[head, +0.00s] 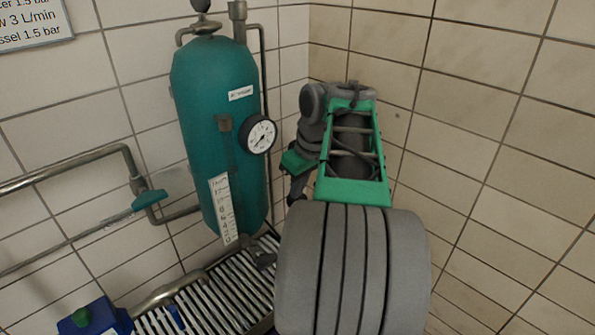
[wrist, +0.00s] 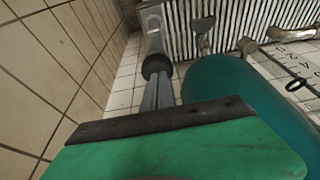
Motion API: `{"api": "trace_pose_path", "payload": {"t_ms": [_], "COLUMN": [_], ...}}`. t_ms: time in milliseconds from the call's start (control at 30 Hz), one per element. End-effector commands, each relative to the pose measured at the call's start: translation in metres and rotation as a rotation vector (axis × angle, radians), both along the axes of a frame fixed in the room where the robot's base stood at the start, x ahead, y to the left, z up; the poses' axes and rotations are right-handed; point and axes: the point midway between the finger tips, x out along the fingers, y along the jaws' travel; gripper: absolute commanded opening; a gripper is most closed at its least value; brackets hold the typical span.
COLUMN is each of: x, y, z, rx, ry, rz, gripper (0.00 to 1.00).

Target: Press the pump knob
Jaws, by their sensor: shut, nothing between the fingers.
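A blue box, which looks like the pump, stands at the bottom left of the head view (head: 105,318), partly cut off by the frame. A green knob (head: 82,317) sits on it; I take this for the pump knob. My gripper shows in the wrist view (wrist: 160,85) with its grey fingers shut and empty. In the head view it is small and dark beside the tank's right side (head: 297,188), partly hidden by my arm. It is well to the right of the knob and apart from it. The knob is not visible in the wrist view.
A teal tank (head: 215,130) with a round gauge (head: 260,135) stands between gripper and knob. A pipe with a teal valve handle (head: 149,199) runs along the left wall. A slatted grate (head: 215,295) lies below. A tiled wall (head: 480,150) closes the right.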

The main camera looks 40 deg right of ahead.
Motion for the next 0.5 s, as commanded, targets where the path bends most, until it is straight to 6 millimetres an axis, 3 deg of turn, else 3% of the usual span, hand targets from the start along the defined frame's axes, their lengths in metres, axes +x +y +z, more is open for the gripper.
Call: {"api": "trace_pose_path", "payload": {"t_ms": [67, 267, 500], "x": [-0.002, 0.000, -0.017], "y": [0.002, 0.004, 0.002], "z": [0.004, 0.054, 0.106], "rx": [0.011, 0.003, 0.000], "ry": [0.011, 0.003, 0.000], "rz": [0.000, 0.008, 0.005], "gripper": [0.00, 0.00, 0.00]}}
